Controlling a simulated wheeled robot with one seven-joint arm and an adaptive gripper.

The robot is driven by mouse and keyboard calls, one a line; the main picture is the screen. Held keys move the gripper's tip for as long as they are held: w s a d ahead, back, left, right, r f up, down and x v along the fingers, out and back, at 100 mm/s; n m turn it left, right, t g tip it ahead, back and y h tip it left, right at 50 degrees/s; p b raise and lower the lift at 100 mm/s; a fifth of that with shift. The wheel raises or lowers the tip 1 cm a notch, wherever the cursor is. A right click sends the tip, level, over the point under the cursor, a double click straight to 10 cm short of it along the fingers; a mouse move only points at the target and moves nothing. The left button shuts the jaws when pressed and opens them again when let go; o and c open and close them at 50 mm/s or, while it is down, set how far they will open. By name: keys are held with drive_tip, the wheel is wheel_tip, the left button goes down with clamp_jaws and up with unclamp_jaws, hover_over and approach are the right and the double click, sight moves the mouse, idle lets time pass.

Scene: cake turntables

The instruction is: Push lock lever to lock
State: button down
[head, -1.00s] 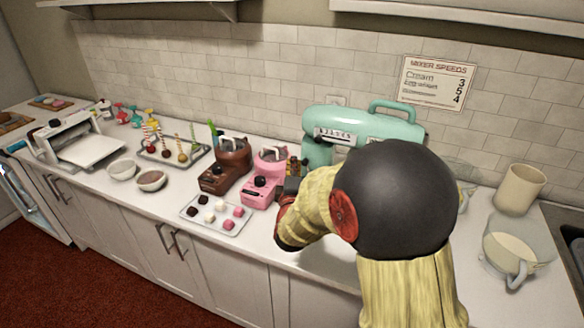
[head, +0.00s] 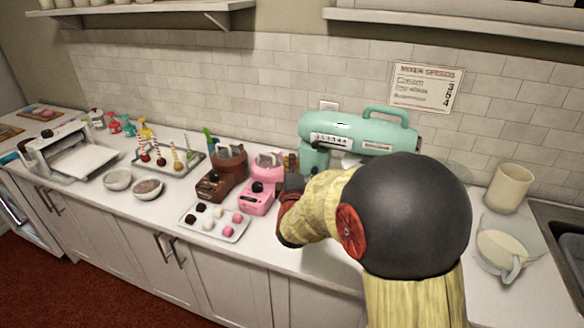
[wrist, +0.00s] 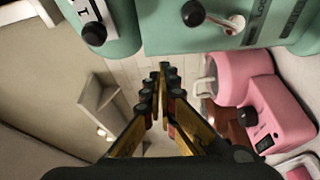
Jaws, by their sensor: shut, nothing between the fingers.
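A mint-green stand mixer (head: 385,141) stands at the back of the counter, partly hidden by my arm in the head view. In the wrist view its side (wrist: 168,35) fills the top. A short metal lever with a black knob (wrist: 193,13) sticks out there, beside partly readable lettering. My gripper (wrist: 164,70) is shut and empty, with its fingertips below the lever in the picture and apparently apart from it. In the head view the fingers (head: 291,162) show small and partly hidden between the pink machine and the mixer.
A second black knob (wrist: 95,33) sits by a dial on the mixer. A pink machine (head: 258,196) and a brown one (head: 222,178) stand close left of the mixer. A sweets tray (head: 190,228) lies in front. A cream cup (head: 510,188) and glass jug (head: 485,268) stand right.

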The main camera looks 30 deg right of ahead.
drive_tip(key=a+f+p+v, duration=0.1)
drive_tip(key=v, duration=0.8)
drive_tip(key=shift+a+f+p, duration=0.2)
drive_tip(key=shift+f+p, duration=0.1)
drive_tip(key=shift+p, duration=0.1)
drive_tip(key=shift+w, duration=0.15)
